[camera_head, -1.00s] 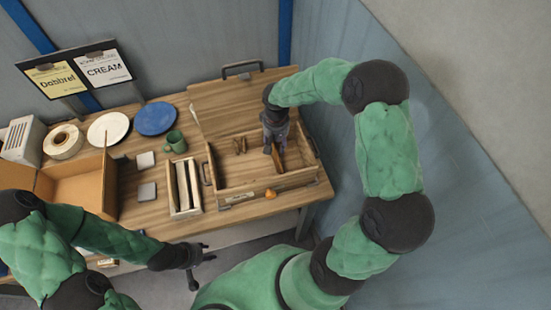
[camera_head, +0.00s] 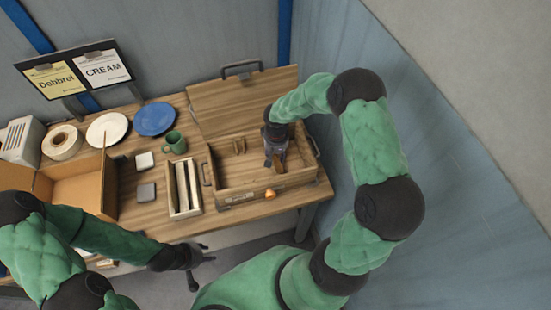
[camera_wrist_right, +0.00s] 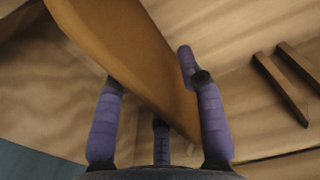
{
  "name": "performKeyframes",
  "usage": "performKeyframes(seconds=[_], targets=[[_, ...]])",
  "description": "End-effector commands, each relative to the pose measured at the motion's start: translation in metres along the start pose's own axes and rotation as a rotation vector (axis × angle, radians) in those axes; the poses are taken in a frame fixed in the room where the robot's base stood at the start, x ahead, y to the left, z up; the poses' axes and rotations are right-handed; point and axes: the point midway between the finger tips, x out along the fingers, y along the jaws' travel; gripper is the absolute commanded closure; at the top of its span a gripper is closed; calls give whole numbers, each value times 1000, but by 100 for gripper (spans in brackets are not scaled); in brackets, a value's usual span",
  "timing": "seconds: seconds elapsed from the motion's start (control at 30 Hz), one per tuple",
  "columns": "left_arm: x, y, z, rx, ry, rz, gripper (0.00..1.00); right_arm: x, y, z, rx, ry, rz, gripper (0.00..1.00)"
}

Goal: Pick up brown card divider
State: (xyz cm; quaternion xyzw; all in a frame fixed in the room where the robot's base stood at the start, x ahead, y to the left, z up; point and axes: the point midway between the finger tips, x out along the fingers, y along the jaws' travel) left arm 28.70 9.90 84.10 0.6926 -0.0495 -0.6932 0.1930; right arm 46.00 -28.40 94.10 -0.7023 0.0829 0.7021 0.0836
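The brown card divider (camera_head: 281,161) is in the right part of the open wooden box, partly hidden under my right gripper (camera_head: 275,158). In the right wrist view, the brown divider (camera_wrist_right: 135,55) runs slantwise between the spread fingers of my right gripper (camera_wrist_right: 155,80). One finger is on each side of it. The left fingertip is partly hidden by the divider, and I cannot tell whether the fingers touch it. My left gripper (camera_head: 205,254) is open and empty in front of the table.
The wooden box (camera_head: 232,189) has low walls and its lid (camera_head: 240,100) lies open behind. Small dark strips (camera_wrist_right: 285,85) lie inside, left of the gripper in the head view. A divided tray (camera_head: 184,190), green mug (camera_head: 175,142) and cardboard box (camera_head: 85,186) stand to the left.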

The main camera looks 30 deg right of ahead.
Motion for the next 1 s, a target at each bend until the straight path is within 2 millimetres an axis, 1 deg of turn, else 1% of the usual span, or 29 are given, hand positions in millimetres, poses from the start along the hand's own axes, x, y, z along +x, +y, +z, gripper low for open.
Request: performKeyframes(seconds=[0.03, 0.1, 0.43, 0.57, 0.67, 0.77, 1.0], targets=[[0, 0, 0, 0, 0, 0, 60, 0, 0, 0, 0, 0, 0, 83], [0, 0, 0, 0, 0, 0, 60, 0, 0, 0, 0, 0, 0, 100], [0, 0, 0, 0, 0, 0, 60, -1, 0, 0, 0, 0, 0, 100], [-1, 0, 0, 0, 0, 0, 60, -8, 0, -1, -1, 3, 0, 100], [-2, 1, 0, 0, 0, 0, 60, -22, 0, -1, -1, 4, 1, 100], [-3, 1, 0, 0, 0, 0, 60, -43, 0, -2, -1, 6, 1, 100], [-7, 2, 0, 0, 0, 0, 60, -104, 0, -2, -1, 6, 0, 100]])
